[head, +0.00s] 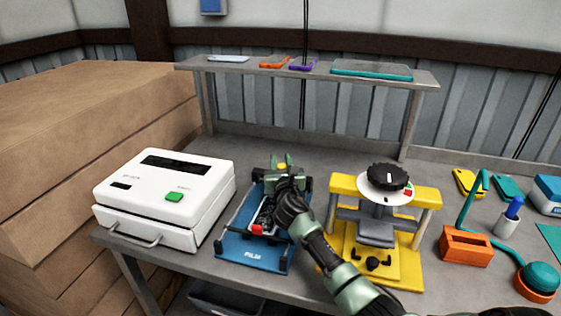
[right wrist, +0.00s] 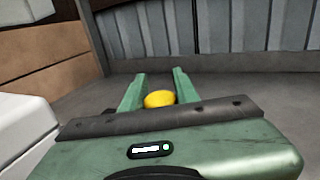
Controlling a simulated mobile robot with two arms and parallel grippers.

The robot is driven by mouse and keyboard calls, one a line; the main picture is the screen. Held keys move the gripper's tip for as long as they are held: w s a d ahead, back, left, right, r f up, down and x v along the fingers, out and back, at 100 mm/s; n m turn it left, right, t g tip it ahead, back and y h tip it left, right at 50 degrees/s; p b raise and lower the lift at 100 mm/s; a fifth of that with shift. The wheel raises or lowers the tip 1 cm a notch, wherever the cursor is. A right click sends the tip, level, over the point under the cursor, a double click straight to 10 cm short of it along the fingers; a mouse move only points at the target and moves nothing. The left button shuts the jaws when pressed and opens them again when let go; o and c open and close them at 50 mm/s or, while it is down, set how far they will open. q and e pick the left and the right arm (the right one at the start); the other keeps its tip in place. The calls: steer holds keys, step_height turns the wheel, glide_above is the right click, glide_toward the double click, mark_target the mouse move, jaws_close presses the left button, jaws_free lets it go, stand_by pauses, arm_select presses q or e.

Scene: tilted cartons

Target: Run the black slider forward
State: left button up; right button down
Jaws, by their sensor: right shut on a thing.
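A blue base (head: 232,248) with white lettering on its front lies on the table between the white machine and the yellow press. It has black posts at its corners. My right gripper (head: 283,168) is over its far part, shut on a small yellow knob, with my arm reaching in from the lower right. In the right wrist view, the rounded yellow knob (right wrist: 159,99) sits between the two green fingers. My gripper and wrist cover most of the middle of the base, so the black slider cannot be made out clearly. My left gripper is not in view.
A white machine (head: 150,205) with a green button stands close on the left. A yellow press (head: 412,268) with a black dial (head: 387,177) stands close on the right. A grey shelf (head: 310,72) spans the back. An orange block (head: 466,247) sits farther right.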

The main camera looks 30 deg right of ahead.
steer(key=s+a+p, duration=0.2)
steer(key=s+a, duration=0.1)
steer(key=s+a+p, duration=0.1)
steer(key=s+a, duration=0.2)
steer(key=a, duration=0.1)
steer(key=shift+r+p, duration=0.1)
steer(key=shift+p, duration=0.3)
steer(key=c, duration=1.1)
jaws_free()
steer(key=shift+b+v, duration=0.35)
steer(key=shift+v, duration=3.5)
